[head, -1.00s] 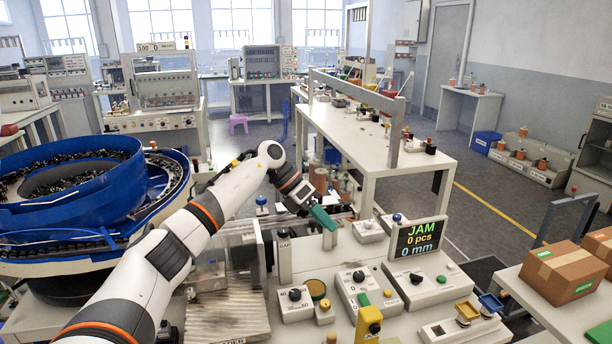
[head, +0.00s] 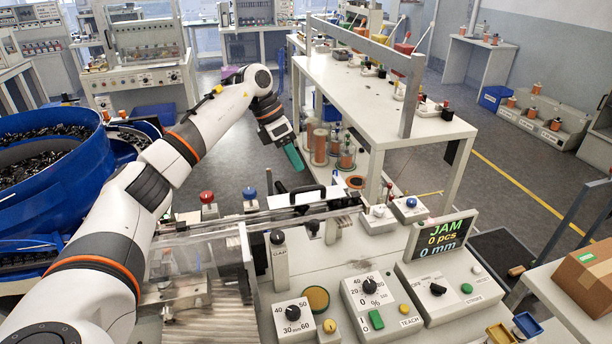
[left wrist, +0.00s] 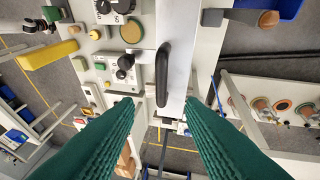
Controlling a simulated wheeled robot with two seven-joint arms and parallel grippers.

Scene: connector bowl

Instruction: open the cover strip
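The cover strip (head: 290,199) looks like a long pale strip with a black bar handle (head: 308,189), lying along the track behind the control panel. In the left wrist view the strip (left wrist: 180,45) runs up the picture, and its black handle (left wrist: 162,76) stands along it. My left gripper (head: 294,158) hangs just beyond and above the handle in the head view. Its green fingers are spread wide in the left wrist view (left wrist: 160,100), with nothing between their tips; the handle lies ahead of the gap. My right gripper is in neither view.
A JAM display (head: 442,237) and several knob boxes stand in front of the track. A black GAP-post knob (head: 277,237) rises nearby. A blue bowl feeder (head: 50,180) is at left, spools (head: 320,145) behind, and a white bench (head: 375,95) at back right.

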